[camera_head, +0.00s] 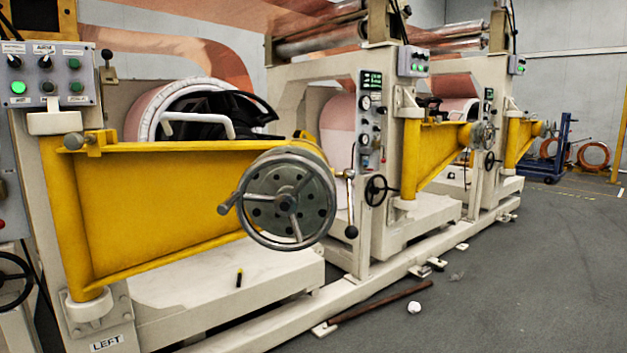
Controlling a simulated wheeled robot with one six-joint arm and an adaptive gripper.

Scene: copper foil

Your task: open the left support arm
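The left support arm (165,205) is a large yellow plate bracket in the front left. It hangs on a vertical hinge post at its left end, above a plate marked "LEFT" (106,343). It reaches to the right across the front of the machine, with a copper foil roll (153,105) behind it. A round grey handwheel (290,198) with spokes and a knob sits at its free end. A small round-ended pin or knob (74,141) shows at the arm's upper left corner. My gripper is not in view.
A control box (48,77) with green buttons stands at the upper left. More machines with yellow arms (436,150) line up to the right. A brown rod (380,303) and a crumpled white ball (414,307) lie on the floor. Grey floor (530,265) is open at the right.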

